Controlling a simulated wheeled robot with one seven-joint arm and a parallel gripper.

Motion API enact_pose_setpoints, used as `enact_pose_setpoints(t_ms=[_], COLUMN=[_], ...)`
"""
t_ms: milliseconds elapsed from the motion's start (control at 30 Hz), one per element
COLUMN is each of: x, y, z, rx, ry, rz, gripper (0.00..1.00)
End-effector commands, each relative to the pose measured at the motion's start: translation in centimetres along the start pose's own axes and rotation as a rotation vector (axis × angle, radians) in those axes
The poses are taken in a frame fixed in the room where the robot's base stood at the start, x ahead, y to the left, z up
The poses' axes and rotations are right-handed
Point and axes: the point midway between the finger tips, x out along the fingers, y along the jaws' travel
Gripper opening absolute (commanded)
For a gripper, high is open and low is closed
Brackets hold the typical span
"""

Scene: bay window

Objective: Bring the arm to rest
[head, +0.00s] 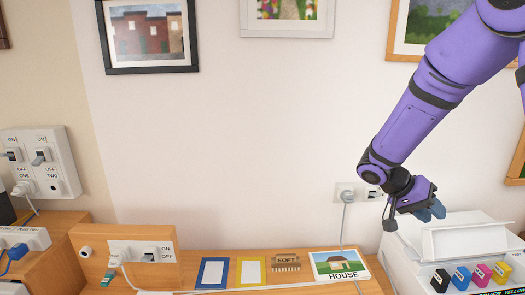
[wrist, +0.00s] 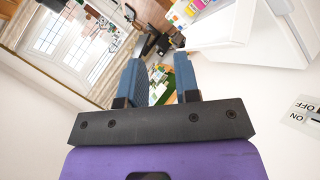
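My purple arm reaches in from the upper right of the head view. My gripper (head: 432,212) is at its lower end, in front of the white wall and close above the white printer (head: 462,238). In the wrist view my gripper (wrist: 162,78) has its two blue fingers apart, with a clear gap between them. Nothing is held. The wrist view is tilted, and the white printer body (wrist: 250,30) shows at its upper right.
A wall socket (head: 346,192) with a plug is left of my gripper. Below stand a HOUSE card (head: 338,265), a SOFT block (head: 286,263), blue (head: 213,273) and yellow (head: 251,271) frames, and coloured cartridges (head: 461,278). Pictures hang above. The wall's middle is clear.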

Motion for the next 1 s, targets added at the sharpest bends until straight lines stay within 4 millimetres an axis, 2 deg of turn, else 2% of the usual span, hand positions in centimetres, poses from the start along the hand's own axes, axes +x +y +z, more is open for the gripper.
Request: enact_pose_setpoints(t_ms=[33,100,500,767,1000], x=[-0.7,-1.4,-5.3,-7.6,-9.6], y=[1.4,3.0,11.1,15.4,18.8], z=[0.3,0.9,5.2,8.7,12.0], rx=[-0.016,-0.052,-0.251,-0.368,-0.458], ry=[-0.026,-0.061,-0.136,-0.063,0.086], rz=[-0.042,-0.098,-0.474,-0.732,-0.951], gripper=[0.3,0.3,0.3,0.3,0.3])
